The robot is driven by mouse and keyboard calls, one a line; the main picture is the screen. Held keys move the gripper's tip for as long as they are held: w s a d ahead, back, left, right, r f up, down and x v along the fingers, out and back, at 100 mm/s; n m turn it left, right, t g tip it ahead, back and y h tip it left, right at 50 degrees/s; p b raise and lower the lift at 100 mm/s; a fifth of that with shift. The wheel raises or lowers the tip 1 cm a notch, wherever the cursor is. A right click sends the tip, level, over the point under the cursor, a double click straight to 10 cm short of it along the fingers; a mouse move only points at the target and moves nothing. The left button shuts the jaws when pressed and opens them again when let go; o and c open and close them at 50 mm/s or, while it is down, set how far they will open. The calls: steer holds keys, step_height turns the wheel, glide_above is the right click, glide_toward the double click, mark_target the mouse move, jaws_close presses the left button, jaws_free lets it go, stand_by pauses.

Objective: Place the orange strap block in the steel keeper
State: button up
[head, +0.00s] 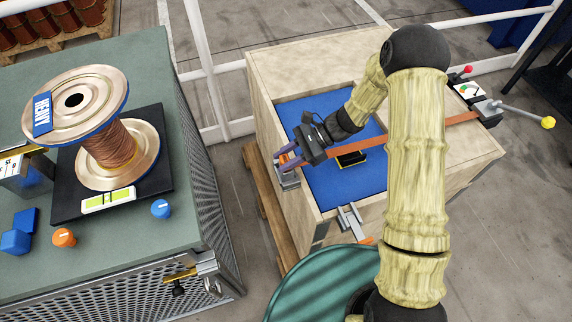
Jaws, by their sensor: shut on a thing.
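My gripper (286,160) is at the left rim of the wooden crate, its purple-grey fingers pointing left. It is shut on the orange strap block (286,157), of which only a little shows between the fingers. An orange strap (400,138) runs from there to the right across the crate's opening, passing behind my arm. A steel keeper (289,181) sits on the crate's left rim, just below and close to the fingers. The fingers partly hide it, and I cannot tell whether the block touches it.
The crate (290,62) has a blue inner surface (345,190) with a black-and-yellow item (351,159). A steel bracket (349,220) is on its front rim. A lever with a yellow knob (547,122) juts out at right. A bench (130,75) with a copper spool (106,142) stands left.

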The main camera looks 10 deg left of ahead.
steer(key=shift+f, duration=1.9)
steer(key=o, duration=1)
steer(key=v, duration=1.1)
steer(key=shift+w+d+r+b, duration=0.2)
steer(key=shift+d+r+b, duration=0.1)
steer(key=shift+b, duration=0.15)
steer(key=shift+d, duration=0.2)
